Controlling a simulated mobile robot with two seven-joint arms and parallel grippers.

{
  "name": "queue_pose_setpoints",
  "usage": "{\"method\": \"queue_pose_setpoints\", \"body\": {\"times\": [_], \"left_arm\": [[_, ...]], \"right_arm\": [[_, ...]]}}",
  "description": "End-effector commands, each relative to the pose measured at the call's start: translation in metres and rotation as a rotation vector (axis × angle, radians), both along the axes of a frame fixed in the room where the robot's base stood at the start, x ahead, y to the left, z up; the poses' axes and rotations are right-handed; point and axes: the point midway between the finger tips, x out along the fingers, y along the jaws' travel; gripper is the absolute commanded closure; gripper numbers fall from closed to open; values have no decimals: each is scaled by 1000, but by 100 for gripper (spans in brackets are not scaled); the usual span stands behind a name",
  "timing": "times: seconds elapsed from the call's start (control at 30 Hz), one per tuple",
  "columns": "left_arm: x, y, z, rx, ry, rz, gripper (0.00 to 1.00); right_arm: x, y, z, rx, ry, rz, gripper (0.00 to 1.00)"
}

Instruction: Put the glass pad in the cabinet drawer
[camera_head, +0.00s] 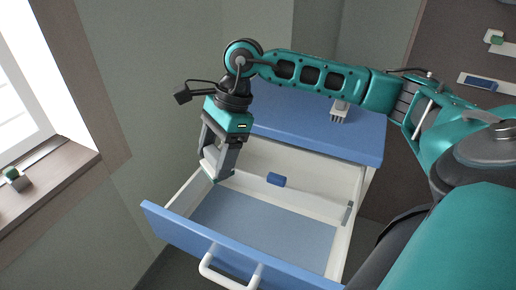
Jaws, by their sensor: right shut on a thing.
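My right gripper (217,166) comes in from the right and points down over the left rear part of the open cabinet drawer (312,278). Its jaws are shut on a small, pale thing at the fingertips, which I take to be the glass pad (209,167); the fingers hide most of it. The drawer is pulled out, with a blue front, white walls and a grey-blue floor. I cannot tell whether the held thing touches the drawer. My left gripper is not in view.
A small blue block (276,180) is at the drawer's back. A white pronged object (339,112) is on the cabinet's blue top (300,132), below my right arm. The drawer's white handle (228,279) sticks out in front. A window sill (55,185) is at left. The drawer floor's middle is clear.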

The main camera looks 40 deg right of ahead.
Motion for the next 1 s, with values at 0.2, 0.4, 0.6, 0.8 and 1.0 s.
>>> {"method": "queue_pose_setpoints", "body": {"times": [0.2, 0.4, 0.6, 0.8, 1.0], "left_arm": [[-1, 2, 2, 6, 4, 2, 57], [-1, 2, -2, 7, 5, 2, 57], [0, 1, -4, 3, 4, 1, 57], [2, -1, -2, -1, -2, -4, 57], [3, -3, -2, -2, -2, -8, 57]], "right_arm": [[0, -13, 13, -1, 2, -226, 61], [-1, -14, -14, 0, 9, -263, 61], [-1, -14, -68, 0, 10, -260, 61], [0, -14, -118, 2, 7, -260, 61], [0, -14, -142, 1, 4, -258, 61]]}}
